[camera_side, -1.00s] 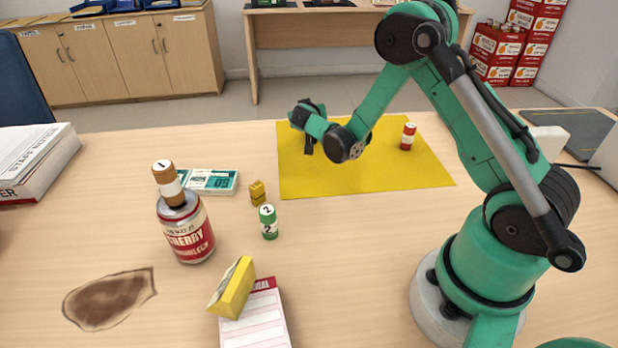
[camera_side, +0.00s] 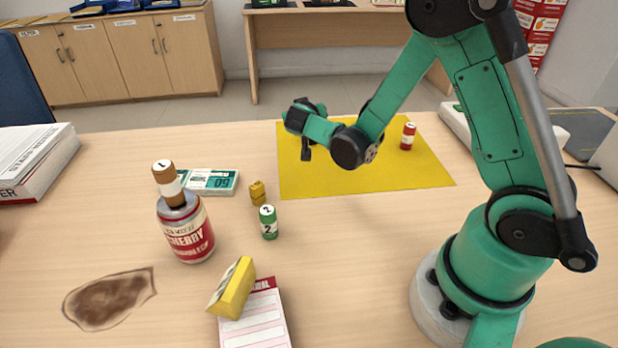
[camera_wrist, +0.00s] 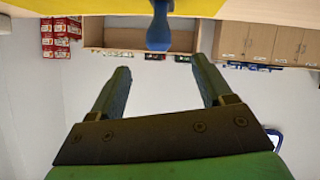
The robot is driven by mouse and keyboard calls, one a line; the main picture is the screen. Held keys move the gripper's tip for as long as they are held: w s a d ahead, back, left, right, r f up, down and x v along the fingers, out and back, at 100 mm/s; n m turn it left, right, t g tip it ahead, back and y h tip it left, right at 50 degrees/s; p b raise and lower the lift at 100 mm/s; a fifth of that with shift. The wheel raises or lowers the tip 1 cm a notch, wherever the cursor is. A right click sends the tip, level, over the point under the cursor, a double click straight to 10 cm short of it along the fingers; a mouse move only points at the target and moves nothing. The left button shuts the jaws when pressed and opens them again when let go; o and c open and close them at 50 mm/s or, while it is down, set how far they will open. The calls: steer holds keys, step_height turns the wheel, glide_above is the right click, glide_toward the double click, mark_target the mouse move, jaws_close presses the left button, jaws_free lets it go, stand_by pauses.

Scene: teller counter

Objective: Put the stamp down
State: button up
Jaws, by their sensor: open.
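A blue knobbed handle (camera_wrist: 158,32), which looks like the stamp's, stands on the yellow mat (camera_wrist: 95,8) at the top of the wrist view, where the scene appears upside down. My gripper (camera_wrist: 161,66) is open, its two fingers apart. The handle shows in line with the gap between them, beyond the fingertips. I see nothing held between the fingers. In the side view my gripper (camera_side: 305,140) is over the left part of the yellow mat (camera_side: 400,180). I cannot make out the stamp there; my gripper may hide it.
A red cylinder (camera_side: 408,137) stands on the mat's right side. A yellow wedge (camera_side: 232,288) lies on a pad in front.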

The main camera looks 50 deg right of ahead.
steer(key=s+a+r+n+y, duration=0.3)
steer(key=s+a+n+y, duration=0.1)
steer(key=s+a+y, duration=0.1)
steer(key=s+a+r+n+y, duration=0.3)
steer(key=s+a+n+y, duration=0.1)
steer(key=s+a, duration=0.4)
steer(key=shift+a+r+y, duration=0.15)
steer(key=shift+a+y, duration=0.5)
steer(key=shift+y, duration=0.05)
